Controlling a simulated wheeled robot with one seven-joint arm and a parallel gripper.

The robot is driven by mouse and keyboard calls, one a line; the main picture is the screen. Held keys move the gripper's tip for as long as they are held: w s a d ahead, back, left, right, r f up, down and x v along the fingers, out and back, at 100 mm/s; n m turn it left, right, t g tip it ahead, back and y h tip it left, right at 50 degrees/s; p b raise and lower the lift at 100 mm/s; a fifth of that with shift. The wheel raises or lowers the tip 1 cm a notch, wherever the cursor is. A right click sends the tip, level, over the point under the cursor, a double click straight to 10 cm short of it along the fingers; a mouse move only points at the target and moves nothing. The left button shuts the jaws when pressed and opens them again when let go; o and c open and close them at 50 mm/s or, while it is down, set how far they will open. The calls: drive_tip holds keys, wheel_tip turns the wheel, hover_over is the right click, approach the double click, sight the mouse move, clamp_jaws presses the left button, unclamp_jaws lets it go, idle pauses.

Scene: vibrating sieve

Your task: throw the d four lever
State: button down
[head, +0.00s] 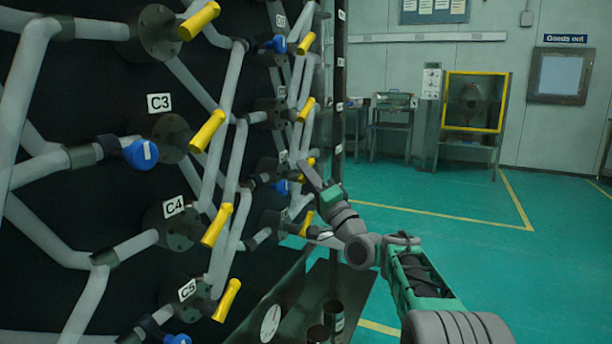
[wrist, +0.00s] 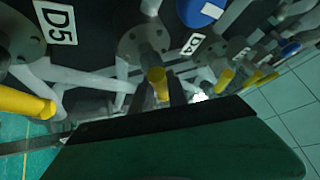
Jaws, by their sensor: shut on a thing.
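The D4 lever has a yellow handle, seen in the middle of the wrist view (wrist: 157,78) in front of a round dark flange. Its label (wrist: 192,44), partly readable, is right of that flange. In the head view the handle (head: 309,162) is small and partly covered by my gripper. My gripper (head: 311,177) reaches up to it from the lower right. In the wrist view my gripper (wrist: 164,96) is shut on the yellow handle, with dark fingers at its sides. The handle's lower end is hidden between the fingers.
The D5 lever (wrist: 25,101) is close at the left in the wrist view. Other yellow levers (wrist: 225,77) and a blue knob (wrist: 202,10) are nearby. Grey pipes with C3, C4 (head: 213,226) and C5 levers fill the head view's left.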

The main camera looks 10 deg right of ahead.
drive_tip(key=c, duration=1.3)
unclamp_jaws()
drive_tip(key=shift+s+a+f, duration=0.1)
drive_tip(key=shift+s+a, duration=0.05)
drive_tip(key=shift+a, duration=0.25)
drive_tip(key=shift+d, duration=0.15)
drive_tip(key=v, duration=0.7)
drive_tip(key=shift+s+d+f, duration=0.2)
drive_tip(key=shift+s, duration=0.05)
